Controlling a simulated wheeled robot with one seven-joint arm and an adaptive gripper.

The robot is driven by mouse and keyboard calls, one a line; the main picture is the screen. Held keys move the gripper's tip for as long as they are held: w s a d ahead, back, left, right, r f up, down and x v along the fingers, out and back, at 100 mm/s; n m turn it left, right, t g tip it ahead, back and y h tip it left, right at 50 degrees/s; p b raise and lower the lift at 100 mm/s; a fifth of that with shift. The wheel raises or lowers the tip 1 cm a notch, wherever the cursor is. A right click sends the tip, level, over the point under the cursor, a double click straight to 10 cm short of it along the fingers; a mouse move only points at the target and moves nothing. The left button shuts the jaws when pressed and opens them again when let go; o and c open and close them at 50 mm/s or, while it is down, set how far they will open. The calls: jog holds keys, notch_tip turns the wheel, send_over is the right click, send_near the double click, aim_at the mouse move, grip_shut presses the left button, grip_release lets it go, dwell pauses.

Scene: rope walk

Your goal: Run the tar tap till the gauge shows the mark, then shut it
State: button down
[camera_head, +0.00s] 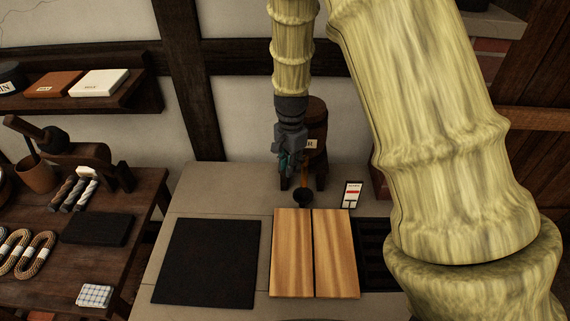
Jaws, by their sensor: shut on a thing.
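The tar barrel (317,125) stands at the back of the bench, a pale label partly showing on its front. My gripper (287,170) hangs in front of the barrel's left side and is shut at the tar tap, whose handle it mostly hides. The tap's brownish wooden part (304,176) shows just right of the fingers. A small dark pot (303,197) is below it. I cannot make out any flow of tar. The gauge (352,194) is a small upright white card with red and black markings, right of the pot. Its reading is too small to tell.
Two wooden boards (293,252) and a black mat (207,262) lie on the pale bench. A dark slotted tray (375,250) is partly behind my arm. At left, a table holds rope coils (37,253), a checked cloth (94,295) and a dark block (97,230).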

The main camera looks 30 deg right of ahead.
jog(key=shift+w, duration=0.1)
jog(key=c, duration=1.4)
grip_release()
notch_tip(320, 180, up, 12)
